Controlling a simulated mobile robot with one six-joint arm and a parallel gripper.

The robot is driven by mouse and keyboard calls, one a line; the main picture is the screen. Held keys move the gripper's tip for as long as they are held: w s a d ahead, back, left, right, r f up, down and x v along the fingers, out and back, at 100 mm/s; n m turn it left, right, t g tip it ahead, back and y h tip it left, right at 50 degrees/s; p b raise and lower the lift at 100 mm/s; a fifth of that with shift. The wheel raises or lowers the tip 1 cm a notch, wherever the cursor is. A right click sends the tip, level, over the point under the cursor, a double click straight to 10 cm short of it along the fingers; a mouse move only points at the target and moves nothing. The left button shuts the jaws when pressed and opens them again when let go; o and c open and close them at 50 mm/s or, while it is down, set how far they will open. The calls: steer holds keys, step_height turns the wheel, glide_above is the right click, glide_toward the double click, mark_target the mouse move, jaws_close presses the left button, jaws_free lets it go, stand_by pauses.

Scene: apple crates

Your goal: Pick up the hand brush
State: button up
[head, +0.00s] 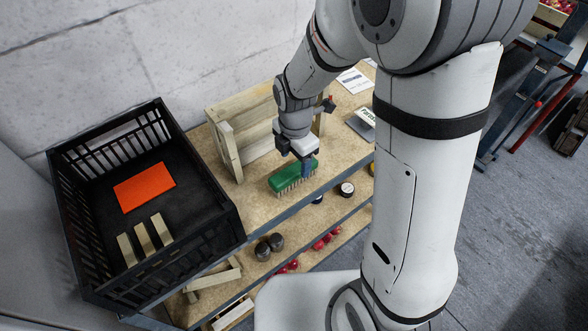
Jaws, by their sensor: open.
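The hand brush (288,177) has a green back and pale bristles. It lies on the top board of the wooden workbench (262,207), near the front edge, bristles down. My gripper (306,168) is open and points down at the right end of the brush. One finger shows dark in front of the brush's right end. The other finger is hidden, and I cannot tell whether either touches the brush.
A wooden frame (229,150) stands just behind the brush. Lower shelves hold dark round items (269,246) and red fruit.

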mark_target(293, 169)
steer(key=shift+w+a+f+p, duration=0.1)
steer(key=shift+f+p, duration=0.25)
steer(key=shift+f, duration=1.35)
steer(key=shift+a+f+p, duration=0.1)
steer(key=shift+f+p, duration=0.2)
steer(key=shift+f, duration=1.4)
steer(key=shift+c, duration=0.2)
steer(key=c, duration=1.1)
